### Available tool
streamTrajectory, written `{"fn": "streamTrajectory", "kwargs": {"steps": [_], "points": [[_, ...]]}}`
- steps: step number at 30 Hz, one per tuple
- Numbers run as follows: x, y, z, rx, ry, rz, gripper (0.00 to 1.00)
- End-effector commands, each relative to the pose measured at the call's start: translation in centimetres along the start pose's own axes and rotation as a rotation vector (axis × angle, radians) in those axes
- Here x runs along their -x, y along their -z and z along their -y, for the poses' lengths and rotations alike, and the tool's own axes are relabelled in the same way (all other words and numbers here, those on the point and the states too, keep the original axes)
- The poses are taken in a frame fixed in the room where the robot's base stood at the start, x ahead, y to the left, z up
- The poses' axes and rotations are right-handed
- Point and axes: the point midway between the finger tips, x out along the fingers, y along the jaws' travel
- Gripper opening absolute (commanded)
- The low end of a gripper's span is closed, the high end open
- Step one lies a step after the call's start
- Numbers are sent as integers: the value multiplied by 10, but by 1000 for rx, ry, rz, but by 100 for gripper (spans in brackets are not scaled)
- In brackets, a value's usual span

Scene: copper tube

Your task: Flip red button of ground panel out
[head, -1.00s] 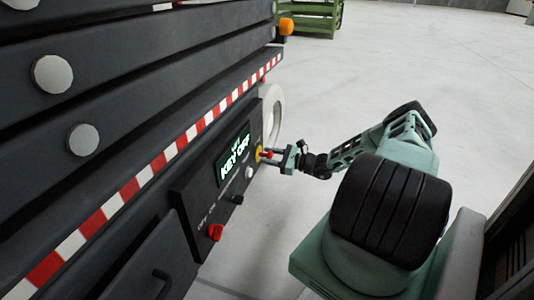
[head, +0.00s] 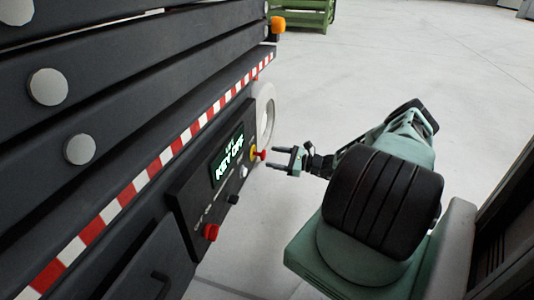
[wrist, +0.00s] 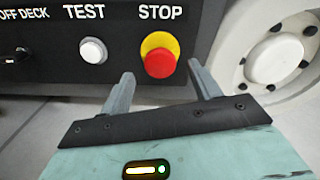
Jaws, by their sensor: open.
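The ground panel (head: 190,204) is a dark box on the side of the machine, with a lit screen reading "KEY OFF". A red button (head: 262,155) on a yellow base sits at the panel's far end; in the wrist view the red button (wrist: 160,63) is under the label "STOP". Another red knob (head: 211,232) is at the panel's near end. My gripper (head: 275,159) is open and empty, just off the panel to the right of the far red button. In the wrist view its fingers (wrist: 160,84) stand apart below and to the sides of the STOP button, with a gap.
A white TEST button (wrist: 93,50) and a black key switch (wrist: 18,56) are left of STOP. A white wheel (wrist: 273,62) stands close on the right. A green crate (head: 304,14) is far back. The floor right of the machine is open.

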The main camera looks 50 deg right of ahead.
Motion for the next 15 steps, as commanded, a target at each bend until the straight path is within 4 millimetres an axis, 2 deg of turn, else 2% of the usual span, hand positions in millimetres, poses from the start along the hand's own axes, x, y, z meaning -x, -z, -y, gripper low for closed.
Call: {"fn": "streamTrajectory", "kwargs": {"steps": [1,9,15], "points": [[13,-5,2,-2,3,-2,62],[77,-4,1,-1,2,-3,62],[112,-2,0,-1,1,-1,62]]}}
